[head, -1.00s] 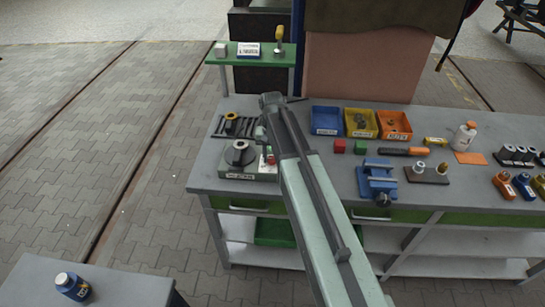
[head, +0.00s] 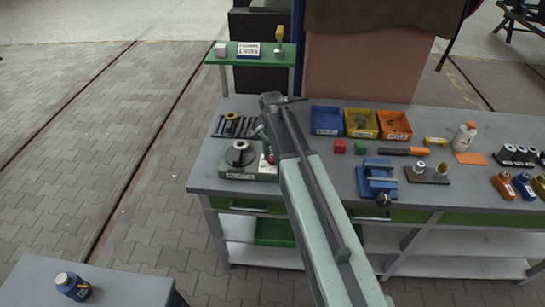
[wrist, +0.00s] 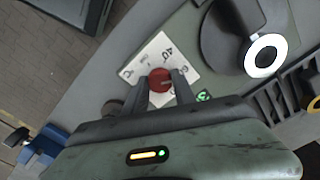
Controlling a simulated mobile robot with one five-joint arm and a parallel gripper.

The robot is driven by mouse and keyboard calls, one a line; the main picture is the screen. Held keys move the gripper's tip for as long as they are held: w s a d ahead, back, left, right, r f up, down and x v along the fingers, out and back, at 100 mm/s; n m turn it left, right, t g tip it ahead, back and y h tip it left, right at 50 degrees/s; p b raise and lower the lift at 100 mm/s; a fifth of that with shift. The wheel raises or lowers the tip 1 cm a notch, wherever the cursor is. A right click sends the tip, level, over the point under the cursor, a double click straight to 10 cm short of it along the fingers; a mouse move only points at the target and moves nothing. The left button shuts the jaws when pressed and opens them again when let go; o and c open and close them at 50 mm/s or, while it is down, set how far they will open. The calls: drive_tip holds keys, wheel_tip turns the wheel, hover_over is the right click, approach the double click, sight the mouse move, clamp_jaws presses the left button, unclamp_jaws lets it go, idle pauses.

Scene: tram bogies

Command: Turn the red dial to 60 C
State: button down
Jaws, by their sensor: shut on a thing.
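The red dial (wrist: 160,79) sits on a white scale plate (wrist: 153,57) in the wrist view. A "40" shows on the plate above the dial; other marks are small and partly covered. The two fingers of my gripper (wrist: 161,84) stand on either side of the dial, shut on it. Which mark the dial points to I cannot tell. In the head view a little of the red dial (head: 271,159) shows at the right side of the grey-green heater unit (head: 236,176), beside my arm. My fingers are mostly hidden there.
A dark round part with a bright ring (wrist: 262,54) stands close to the dial on the unit. A slotted rack (head: 222,127) lies behind it. A blue vise (head: 376,180), red and green blocks and parts bins (head: 326,120) stand to the right of my arm.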

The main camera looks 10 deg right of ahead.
sight(272, 158)
idle(0.4)
drive_tip(key=c, duration=1)
unclamp_jaws()
wheel_tip(272, 158, up, 8)
drive_tip(key=p, duration=0.8)
drive_tip(key=shift+f, duration=0.1)
